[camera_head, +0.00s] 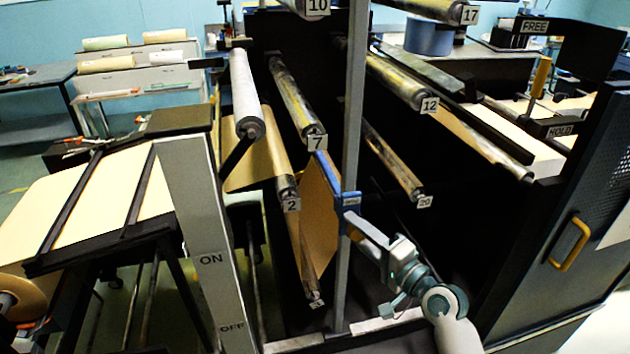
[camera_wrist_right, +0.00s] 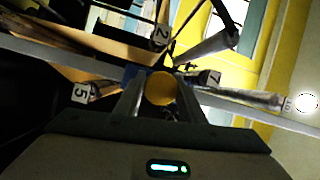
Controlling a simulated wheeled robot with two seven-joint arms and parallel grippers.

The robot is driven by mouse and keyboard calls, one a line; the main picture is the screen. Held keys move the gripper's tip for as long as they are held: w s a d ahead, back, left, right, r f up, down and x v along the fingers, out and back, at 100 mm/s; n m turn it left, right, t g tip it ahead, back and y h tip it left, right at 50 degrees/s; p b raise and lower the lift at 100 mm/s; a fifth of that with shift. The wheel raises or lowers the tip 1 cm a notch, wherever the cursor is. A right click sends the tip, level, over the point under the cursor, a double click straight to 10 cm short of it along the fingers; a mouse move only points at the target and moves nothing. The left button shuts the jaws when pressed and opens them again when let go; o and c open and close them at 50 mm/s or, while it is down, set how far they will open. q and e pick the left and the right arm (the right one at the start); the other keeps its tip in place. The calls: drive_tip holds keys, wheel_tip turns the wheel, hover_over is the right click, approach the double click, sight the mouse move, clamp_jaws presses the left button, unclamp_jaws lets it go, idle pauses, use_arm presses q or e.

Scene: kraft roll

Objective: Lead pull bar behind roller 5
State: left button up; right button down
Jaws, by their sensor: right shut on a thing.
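The blue pull bar (camera_head: 330,176) slants in the head view beside the grey upright post, with brown paper (camera_head: 317,215) hanging near it. My right gripper (camera_head: 358,232) is at the bar's near end and shut on its yellow knob, which shows between the fingers in the wrist view (camera_wrist_right: 160,88). Roller 5 (camera_wrist_right: 102,88) is left of the gripper in the wrist view. In the head view, a low roller (camera_head: 306,258) has a label too slanted to read. My left gripper is out of view.
Roller 2 (camera_head: 275,150) carries brown paper, with roller 7 (camera_head: 290,95) above it. The grey post (camera_head: 352,100) stands close to my right gripper. Roller 20 (camera_head: 392,160) and roller 12 (camera_head: 398,80) are to the right. A dark door with a yellow handle (camera_head: 570,245) is farther right.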

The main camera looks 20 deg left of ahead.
drive_tip(key=s+a+r+p, duration=0.5)
drive_tip(key=a+r+p, duration=0.3)
drive_tip(key=r, duration=0.3)
drive_tip(key=shift+s+r+p, duration=0.15)
drive_tip(key=shift+s+p, duration=0.05)
drive_tip(key=shift+p, duration=0.55)
drive_tip(key=shift+s+a+r, duration=0.1)
drive_tip(key=shift+a+r, duration=0.05)
drive_tip(key=shift+a, duration=0.05)
